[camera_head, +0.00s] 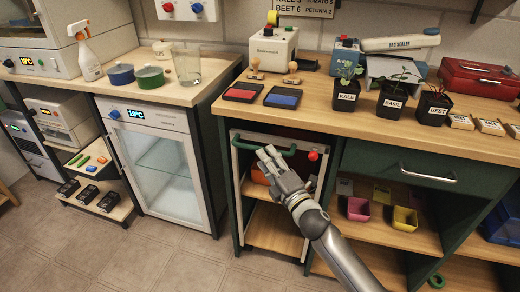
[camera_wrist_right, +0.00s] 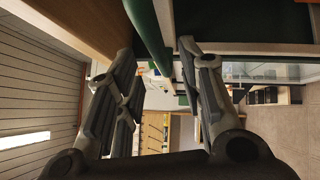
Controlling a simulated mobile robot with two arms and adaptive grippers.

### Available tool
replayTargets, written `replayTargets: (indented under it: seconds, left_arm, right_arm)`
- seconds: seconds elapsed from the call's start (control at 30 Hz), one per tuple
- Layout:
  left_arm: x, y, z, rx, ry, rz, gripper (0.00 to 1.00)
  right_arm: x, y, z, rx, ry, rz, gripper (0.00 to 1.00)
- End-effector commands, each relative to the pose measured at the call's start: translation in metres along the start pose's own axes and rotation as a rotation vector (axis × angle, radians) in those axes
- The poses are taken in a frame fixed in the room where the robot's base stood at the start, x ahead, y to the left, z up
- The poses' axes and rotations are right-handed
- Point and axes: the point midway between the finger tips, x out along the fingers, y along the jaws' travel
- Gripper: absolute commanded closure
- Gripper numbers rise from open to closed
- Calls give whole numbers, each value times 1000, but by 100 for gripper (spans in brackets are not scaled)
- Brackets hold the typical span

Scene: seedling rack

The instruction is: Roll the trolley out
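The trolley (camera_head: 236,187) stands in the bay under the counter, between the glass-door fridge and the green drawer. It has a pale frame, wooden shelves and a green bar handle (camera_head: 245,147) across its upper front. A red knob (camera_head: 313,155) sits right of the handle. My right gripper (camera_head: 269,157) is at the handle, its fingers partly covering it. In the right wrist view the right gripper (camera_wrist_right: 157,62) is open, with the green handle (camera_wrist_right: 148,35) running between its separated fingers. I cannot tell whether either finger touches it. My left gripper is not in view.
The fridge (camera_head: 160,165) stands left of the bay. The drawer (camera_head: 400,170) and shelves with coloured pots (camera_head: 358,209) are on the right. Ink pads (camera_head: 283,98) and potted seedlings (camera_head: 392,98) stand on the counter above. The tiled floor (camera_head: 185,262) before the trolley is clear.

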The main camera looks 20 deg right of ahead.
Motion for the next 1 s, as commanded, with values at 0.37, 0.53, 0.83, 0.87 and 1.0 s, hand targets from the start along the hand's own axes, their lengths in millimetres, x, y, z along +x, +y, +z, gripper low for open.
replayTargets:
  seconds: [0.37, 0.53, 0.83, 0.87, 1.0]
  left_arm:
    - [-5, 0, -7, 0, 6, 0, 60]
    - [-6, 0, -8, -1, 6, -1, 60]
    - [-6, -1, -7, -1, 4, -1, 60]
    - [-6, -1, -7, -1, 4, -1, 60]
    - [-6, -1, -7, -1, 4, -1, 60]
  right_arm:
    - [48, -1, 0, 3, -1, -1, 65]
    - [52, -1, 0, 3, -1, -1, 65]
    - [51, -1, 0, 3, -1, -2, 80]
    - [51, -1, 0, 3, -1, -2, 84]
    - [51, -1, 0, 3, -1, -2, 100]
